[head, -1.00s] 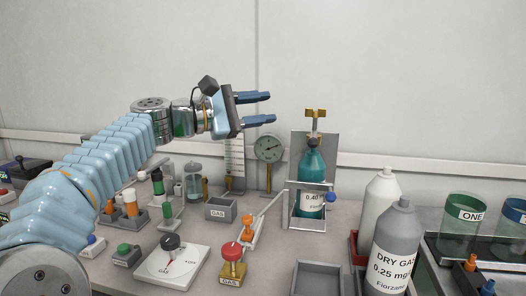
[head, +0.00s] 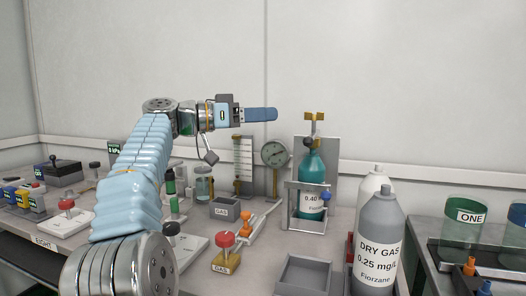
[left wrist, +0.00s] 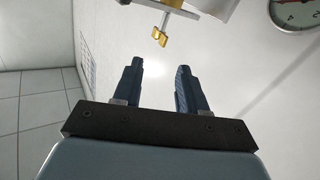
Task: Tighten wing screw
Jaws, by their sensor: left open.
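The gold wing screw (head: 314,117) sits at the top of the metal stand (head: 328,160), above the teal gas bottle (head: 312,170). In the left wrist view the wing screw (left wrist: 160,36) shows at top centre, beyond the fingertips and roughly in line with the gap between them. My left gripper (head: 275,114) is left of the screw, at about its height in the picture, and points right toward it without touching. Its blue fingers overlap in the head view. In the left wrist view the left gripper (left wrist: 160,66) is open and empty. My right gripper is not in view.
A round gauge (head: 274,154) stands left of the bottle, below my fingers. A grey DRY GAS bottle (head: 378,240) and a white bottle (head: 370,195) stand at front right. The space before the wall is clear.

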